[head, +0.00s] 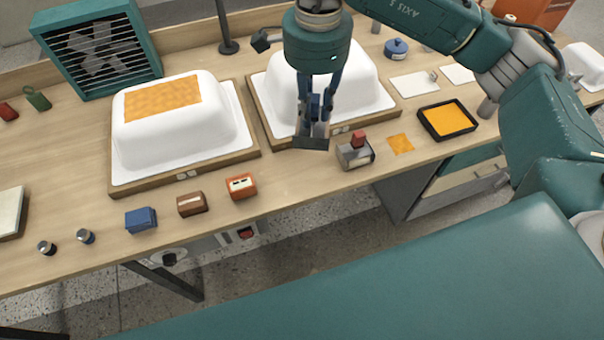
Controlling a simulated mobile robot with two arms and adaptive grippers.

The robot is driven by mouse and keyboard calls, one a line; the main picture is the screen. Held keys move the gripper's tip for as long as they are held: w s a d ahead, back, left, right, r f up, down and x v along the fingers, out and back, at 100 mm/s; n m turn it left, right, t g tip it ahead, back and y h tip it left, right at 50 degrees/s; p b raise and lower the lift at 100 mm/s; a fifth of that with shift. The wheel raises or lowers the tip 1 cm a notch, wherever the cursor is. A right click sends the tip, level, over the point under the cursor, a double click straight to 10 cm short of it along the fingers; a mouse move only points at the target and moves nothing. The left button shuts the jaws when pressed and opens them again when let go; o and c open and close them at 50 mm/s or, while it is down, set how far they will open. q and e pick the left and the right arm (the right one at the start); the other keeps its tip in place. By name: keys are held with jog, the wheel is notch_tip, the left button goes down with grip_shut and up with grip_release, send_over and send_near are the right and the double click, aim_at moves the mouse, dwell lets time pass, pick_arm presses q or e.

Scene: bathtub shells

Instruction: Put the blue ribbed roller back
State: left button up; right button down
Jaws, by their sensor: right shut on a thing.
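My right gripper (315,103) comes down from above at the middle of the bench. It is shut on the blue ribbed roller (315,108), whose blue part shows between the fingers. The roller's lower end is largely hidden by the fingers. A dark grey block-like piece (310,143) shows just below the fingertips, at the front edge of the middle mold; I cannot tell whether the roller touches it. Just to the right stands a grey holder (355,153) with a red-handled tool (358,139) upright in it. My left gripper is not in view.
A white tub shell (180,130) with an orange mesh patch (162,98) stands at left. Another white shell (362,85) stands behind my gripper. An orange-filled black tray (447,119) lies at right. Small blue, brown and orange blocks (241,186) line the front edge.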

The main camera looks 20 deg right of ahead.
jog(key=m, duration=0.1)
jog(key=w+m, duration=0.1)
jog(key=m, duration=0.1)
jog(key=shift+w+a+r, duration=0.15)
jog(key=shift+a+r, duration=0.15)
jog(key=shift+w+a+r+m, duration=0.1)
jog(key=shift+w+r+m, duration=0.1)
jog(key=shift+m, duration=0.8)
jog(key=m, duration=0.2)
jog(key=shift+w+a+r+m, duration=0.15)
jog(key=shift+w+r+m, duration=0.1)
jog(key=shift+w+m, duration=0.1)
notch_tip(320, 180, down, 2)
jog(key=shift+a+f+m, duration=0.1)
jog(key=shift+a+m, duration=0.05)
jog(key=shift+m, duration=0.2)
notch_tip(320, 180, down, 17)
jog(key=p, duration=0.2)
jog(key=shift+f+p, duration=0.2)
jog(key=shift+p, duration=0.1)
jog(key=shift+w+f, duration=0.1)
jog(key=shift+f, duration=0.1)
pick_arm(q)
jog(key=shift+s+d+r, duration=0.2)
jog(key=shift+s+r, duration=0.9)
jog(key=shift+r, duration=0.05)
